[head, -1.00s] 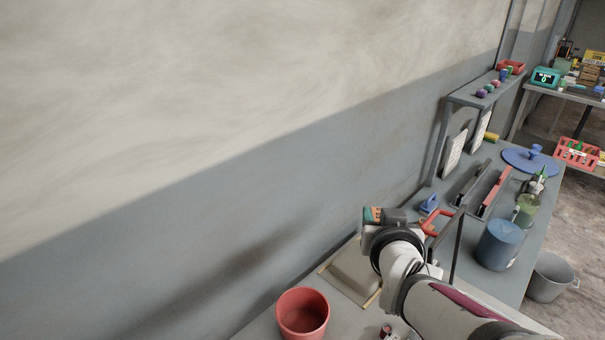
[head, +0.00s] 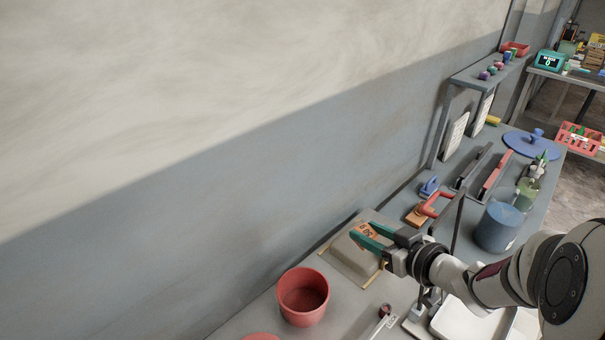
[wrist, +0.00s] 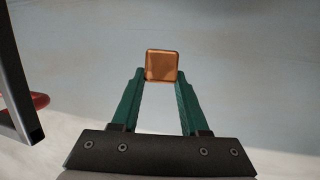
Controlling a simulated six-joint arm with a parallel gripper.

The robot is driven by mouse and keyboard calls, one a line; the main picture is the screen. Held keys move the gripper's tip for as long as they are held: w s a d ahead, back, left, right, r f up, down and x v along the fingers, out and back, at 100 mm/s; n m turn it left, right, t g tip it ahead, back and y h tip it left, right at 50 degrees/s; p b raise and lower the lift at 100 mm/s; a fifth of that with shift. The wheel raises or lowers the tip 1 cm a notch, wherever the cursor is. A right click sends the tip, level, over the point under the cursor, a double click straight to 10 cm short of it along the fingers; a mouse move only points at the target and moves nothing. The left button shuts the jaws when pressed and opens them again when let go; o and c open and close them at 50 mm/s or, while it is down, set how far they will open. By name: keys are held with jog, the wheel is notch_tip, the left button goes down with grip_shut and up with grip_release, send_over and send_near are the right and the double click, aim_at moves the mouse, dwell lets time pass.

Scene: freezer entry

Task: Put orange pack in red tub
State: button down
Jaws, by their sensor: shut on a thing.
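The red tub (head: 303,297) stands upright on the bench, left of and nearer than my gripper. Its visible inside looks empty.
The beige-grey block (head: 352,262) lies between the wall and my gripper. A dark upright frame post (head: 460,226) stands right of my gripper. A red-handled tool (head: 433,203), a blue canister (head: 497,228) and a white tray (head: 462,322) are nearby. The bench by the tub is mostly clear.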

jog(key=s+a+f+n+g+y, duration=0.1)
jog(key=s+f+n+g+y, duration=0.15)
jog(key=s+f, duration=0.2)
jog(key=w+a+f, duration=0.3)
jog(key=a+f, duration=0.7)
jog(key=a, duration=0.1)
jog(key=shift+f, duration=0.35)
jog(key=shift+a+n, duration=0.1)
jog(key=shift+n, duration=0.15)
jog(key=shift+f, duration=0.6)
jog(key=shift+c, duration=2.1)
grip_release()
